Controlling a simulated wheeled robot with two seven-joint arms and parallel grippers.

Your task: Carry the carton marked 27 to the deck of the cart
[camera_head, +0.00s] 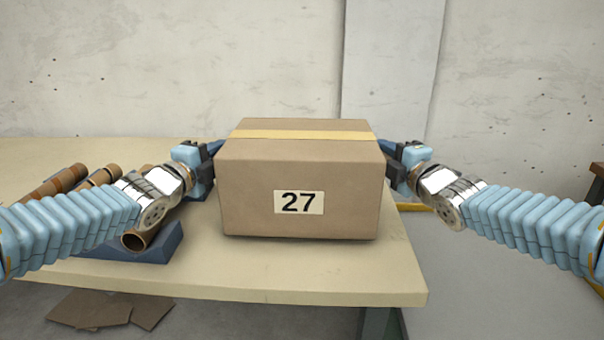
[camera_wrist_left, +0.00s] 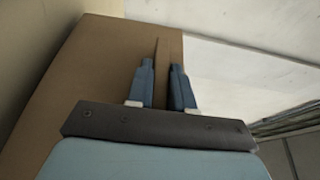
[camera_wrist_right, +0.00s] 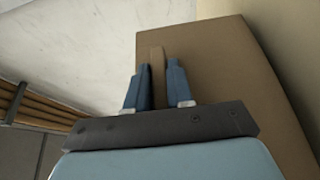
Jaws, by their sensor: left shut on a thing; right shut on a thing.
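The carton (camera_head: 300,190) marked 27 is a brown box with a yellow tape strip on top and a white label on its front. It is upright over the table, in the middle of the head view; I cannot tell whether its bottom touches the tabletop. My left gripper (camera_head: 208,165) is at its left side and my right gripper (camera_head: 392,163) at its right side. In both wrist views the fingers are closed on a thin brown strip at the carton's side (camera_wrist_left: 80,75) (camera_wrist_right: 215,70).
The pale table (camera_head: 300,275) has a bare front strip and ends just right of the carton. Several brown tubes (camera_head: 62,182) and a blue cradle (camera_head: 160,246) lie on its left part. Flat brown sheets (camera_head: 110,307) lie below.

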